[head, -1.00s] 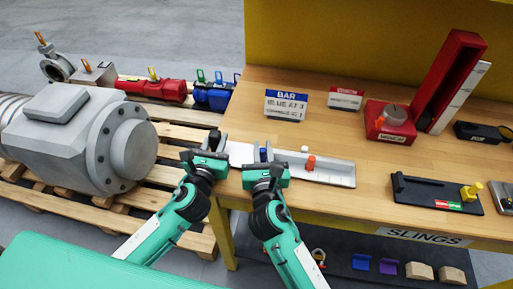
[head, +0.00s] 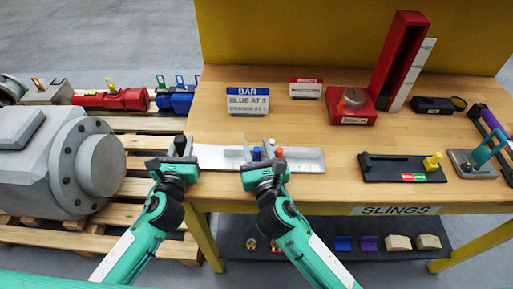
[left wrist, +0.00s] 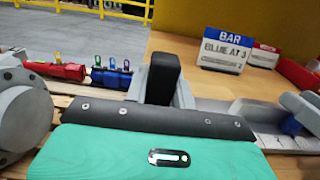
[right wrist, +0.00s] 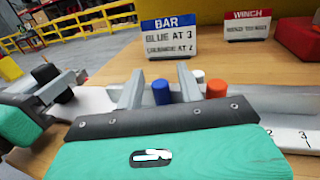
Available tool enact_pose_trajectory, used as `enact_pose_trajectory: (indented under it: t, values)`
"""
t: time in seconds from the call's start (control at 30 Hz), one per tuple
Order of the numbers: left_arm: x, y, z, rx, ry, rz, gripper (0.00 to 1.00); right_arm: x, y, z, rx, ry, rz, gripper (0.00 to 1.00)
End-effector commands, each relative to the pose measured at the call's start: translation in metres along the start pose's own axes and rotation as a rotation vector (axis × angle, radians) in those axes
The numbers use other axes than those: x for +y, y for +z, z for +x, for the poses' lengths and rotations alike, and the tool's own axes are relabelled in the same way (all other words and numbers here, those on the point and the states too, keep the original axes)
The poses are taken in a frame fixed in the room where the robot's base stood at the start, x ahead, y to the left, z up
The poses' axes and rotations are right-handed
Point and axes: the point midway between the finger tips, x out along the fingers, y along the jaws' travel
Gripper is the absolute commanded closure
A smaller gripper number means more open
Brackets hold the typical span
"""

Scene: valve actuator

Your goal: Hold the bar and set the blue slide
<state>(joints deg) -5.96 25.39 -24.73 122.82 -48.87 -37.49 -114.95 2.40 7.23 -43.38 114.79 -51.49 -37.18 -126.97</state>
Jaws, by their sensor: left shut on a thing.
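The pale bar (head: 305,160) lies along the table's front edge. A blue slide peg (head: 257,153) stands on it, close to an orange peg (head: 279,152) and a white peg (head: 271,142). My left gripper (head: 180,148) is shut on a black grip (left wrist: 163,78) at the bar's left end. My right gripper (head: 259,160) is open, its fingers on either side of the blue peg, which shows in the right wrist view (right wrist: 161,92) with a gap around it. The numbers 2 and 3 show on the bar right of the orange peg.
A BAR sign (head: 248,101) reads blue at 3; its orange line reads at 2 in the right wrist view. A red winch unit (head: 350,105) and a black fixture with a yellow knob (head: 403,167) stand to the right. A grey motor (head: 60,160) is on the left pallet.

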Motion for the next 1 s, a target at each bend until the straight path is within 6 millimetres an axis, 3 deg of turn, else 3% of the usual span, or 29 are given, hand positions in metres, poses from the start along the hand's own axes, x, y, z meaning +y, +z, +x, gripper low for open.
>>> enact_pose_trajectory:
  t: [0.33, 0.73, 1.0]
  values:
    - [-0.001, 0.002, 0.0, -0.003, -0.002, -0.005, 1.0, 0.001, -0.001, -0.011, 0.001, 0.001, -0.001, 0.63]
    - [-0.001, 0.002, 0.0, -0.003, -0.002, -0.005, 1.0, 0.0, -0.001, -0.089, 0.003, 0.002, 0.0, 0.63]
    - [-0.001, 0.002, 0.0, -0.003, -0.002, -0.005, 1.0, 0.0, -0.001, -0.117, 0.002, 0.001, 0.0, 0.63]
